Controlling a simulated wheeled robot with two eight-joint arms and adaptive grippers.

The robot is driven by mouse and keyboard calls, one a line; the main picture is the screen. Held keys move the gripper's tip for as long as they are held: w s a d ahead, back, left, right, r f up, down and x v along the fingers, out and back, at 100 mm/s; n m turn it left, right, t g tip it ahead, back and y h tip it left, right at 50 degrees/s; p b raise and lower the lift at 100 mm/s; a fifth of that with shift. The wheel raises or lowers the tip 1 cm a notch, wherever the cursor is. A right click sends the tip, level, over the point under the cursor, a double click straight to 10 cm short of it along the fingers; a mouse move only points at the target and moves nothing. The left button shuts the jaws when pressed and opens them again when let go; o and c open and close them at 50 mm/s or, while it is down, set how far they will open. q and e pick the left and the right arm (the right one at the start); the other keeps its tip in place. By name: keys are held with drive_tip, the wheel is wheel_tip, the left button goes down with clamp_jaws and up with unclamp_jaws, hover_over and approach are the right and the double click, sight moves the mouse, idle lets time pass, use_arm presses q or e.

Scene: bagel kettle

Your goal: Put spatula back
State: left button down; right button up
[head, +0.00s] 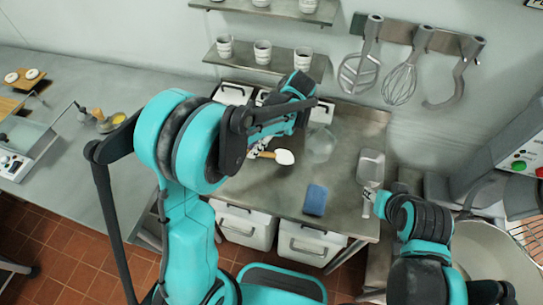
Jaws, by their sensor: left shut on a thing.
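A small spatula with a white head (285,157) and a tan handle shows over the metal table, just below my left gripper (262,146). My left gripper is shut on the spatula's handle, and the arm hides much of the grip. My right arm comes in at the lower right. Its gripper (371,203) is small and partly hidden near a metal scoop (370,167), and I cannot tell whether its fingers are open.
A blue sponge (315,200) and a clear bowl-like item (320,145) are on the metal table (274,191). A slotted tool (359,72), whisk (400,82) and hook (459,85) hang on the wall rack. A large kettle (490,260) stands at right. Shelves with cups (262,52) are behind.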

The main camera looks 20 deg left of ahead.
sight(272, 184)
use_arm(q)
drive_tip(key=s+d+f+n+t+h+p, duration=0.1)
drive_tip(key=s+d+n+t+h+p, duration=0.15)
drive_tip(key=d+n+h, duration=0.5)
drive_tip(key=shift+n+y, duration=0.75)
drive_tip(key=shift+y, duration=0.2)
drive_tip(key=f+b, duration=0.2)
drive_tip(key=f, duration=0.1)
drive_tip(key=f+b, duration=0.3)
drive_tip(key=a+f+b, duration=0.1)
drive_tip(key=f+b, duration=0.1)
drive_tip(key=f, duration=0.1)
drive_tip(key=shift+s+f+b, duration=0.4)
drive_tip(key=c, duration=1.4)
unclamp_jaws()
drive_tip(key=shift+r, duration=0.1)
wheel_tip(272, 184, up, 12)
drive_tip(key=shift+w+a, duration=0.2)
drive_tip(key=shift+w, duration=0.05)
